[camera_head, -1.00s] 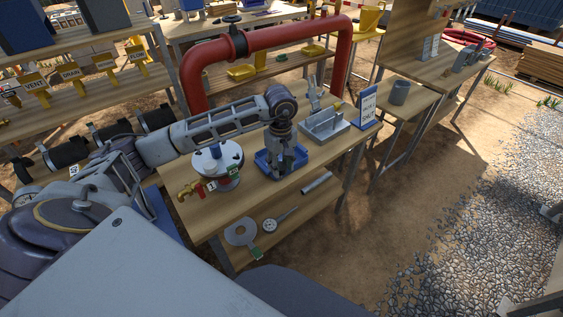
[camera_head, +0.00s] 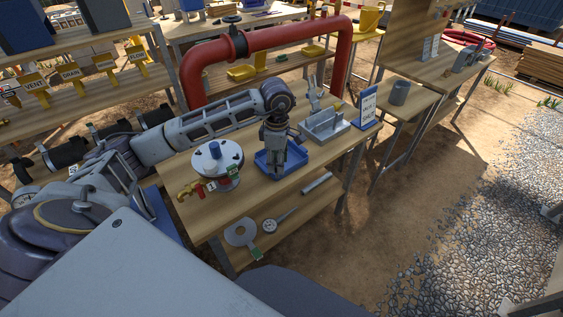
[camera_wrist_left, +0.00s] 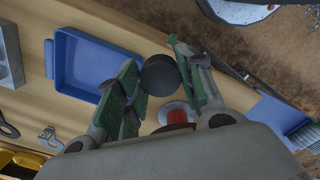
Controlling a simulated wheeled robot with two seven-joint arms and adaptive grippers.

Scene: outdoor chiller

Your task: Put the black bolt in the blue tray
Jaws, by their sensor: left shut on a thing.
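My left gripper (camera_head: 276,172) hangs down over the near-left part of the blue tray (camera_head: 297,157) in the head view. In the left wrist view the gripper (camera_wrist_left: 160,78) is shut on the black bolt (camera_wrist_left: 160,74), whose round dark head shows between the green-padded fingers. The blue tray (camera_wrist_left: 95,62) lies to the left of the fingers in that view, and its floor looks empty where it shows. The bolt cannot be made out in the head view. My right gripper is not in view.
A white flanged piece (camera_head: 217,157) with a blue top and brass valve stands left of the tray. A grey metal holder (camera_head: 325,126) and a sign (camera_head: 368,104) stand to the right. A red pipe (camera_head: 275,40) arches behind the workbench.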

